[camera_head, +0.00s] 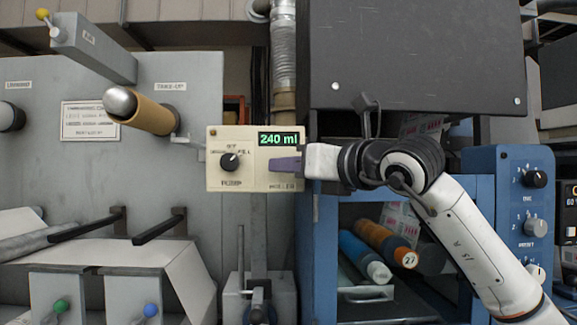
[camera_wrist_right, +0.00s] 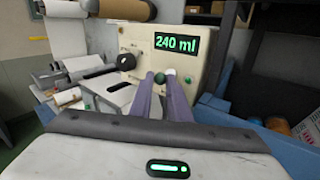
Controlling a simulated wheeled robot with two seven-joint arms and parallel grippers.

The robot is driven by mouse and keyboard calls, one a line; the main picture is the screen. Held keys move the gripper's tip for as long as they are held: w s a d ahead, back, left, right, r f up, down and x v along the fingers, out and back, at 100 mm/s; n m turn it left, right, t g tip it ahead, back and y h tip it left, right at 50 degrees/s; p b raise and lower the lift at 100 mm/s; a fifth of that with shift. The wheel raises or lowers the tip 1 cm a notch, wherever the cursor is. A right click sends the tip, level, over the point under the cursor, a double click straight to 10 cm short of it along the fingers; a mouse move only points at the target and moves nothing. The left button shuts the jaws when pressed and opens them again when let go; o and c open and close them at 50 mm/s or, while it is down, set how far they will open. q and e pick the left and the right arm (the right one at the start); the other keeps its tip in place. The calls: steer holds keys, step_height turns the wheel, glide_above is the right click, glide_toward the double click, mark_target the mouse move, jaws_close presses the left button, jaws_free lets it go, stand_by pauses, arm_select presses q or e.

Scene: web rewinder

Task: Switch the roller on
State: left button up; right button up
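The cream control box (camera_head: 216,177) has a green display (camera_head: 278,139) reading 240 ml and a black knob (camera_head: 229,162) at its left. A label that seems to read "roller" is at its lower right. My right gripper (camera_head: 273,165) reaches in from the right, its purple fingers in front of the box's right part, hiding what is behind. In the right wrist view, the two fingers (camera_wrist_right: 157,82) lie close together. A green round part (camera_wrist_right: 160,78) and a white round part (camera_wrist_right: 170,73) show at their tips. Contact is unclear. My left gripper is out of view.
A blue cabinet (camera_head: 482,180) with knobs stands at the right. A dark panel (camera_head: 415,50) hangs above my right arm. The grey rewinder wall (camera_head: 200,90) with a brown roll (camera_head: 152,116) is at the left.

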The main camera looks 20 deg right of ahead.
steer(key=shift+w+r+m+g+p, duration=0.1)
steer(key=shift+r+m+g+p, duration=0.9)
steer(key=shift+p, duration=1.8)
jaws_close()
steer(key=shift+r+g+h+p, duration=0.25)
steer(key=shift+g+h+p, duration=0.05)
steer(key=shift+g+p, duration=0.1)
steer(key=shift+w, duration=0.1)
steer(key=shift+f+g+p, duration=0.15)
steer(key=shift+g+p, duration=0.15)
steer(key=shift+p, duration=0.05)
steer(key=o, duration=0.9)
jaws_free()
steer(key=shift+d, duration=0.1)
